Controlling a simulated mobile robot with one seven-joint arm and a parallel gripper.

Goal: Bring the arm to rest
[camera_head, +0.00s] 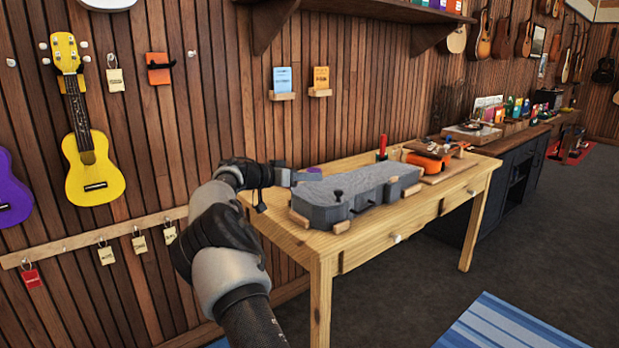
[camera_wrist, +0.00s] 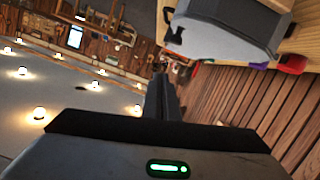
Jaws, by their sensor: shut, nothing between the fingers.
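My gripper (camera_head: 300,177) is at the left end of the wooden workbench, beside the grey guitar-shaped block (camera_head: 340,200) on its top. In the wrist view my gripper (camera_wrist: 161,82) shows as two dark fingers drawn together with nothing between them. The grey block also shows in the wrist view (camera_wrist: 235,35), beyond the fingers and upside down. My arm reaches up from the bottom of the head view and bends right toward the bench. I cannot tell how far the fingertips are from the block.
The workbench (camera_head: 350,248) carries small wooden blocks, a red-handled tool (camera_head: 382,146) and an orange ukulele body (camera_head: 428,161). A yellow ukulele (camera_head: 92,165) and a peg rail with tags (camera_head: 100,236) are on the wall at left.

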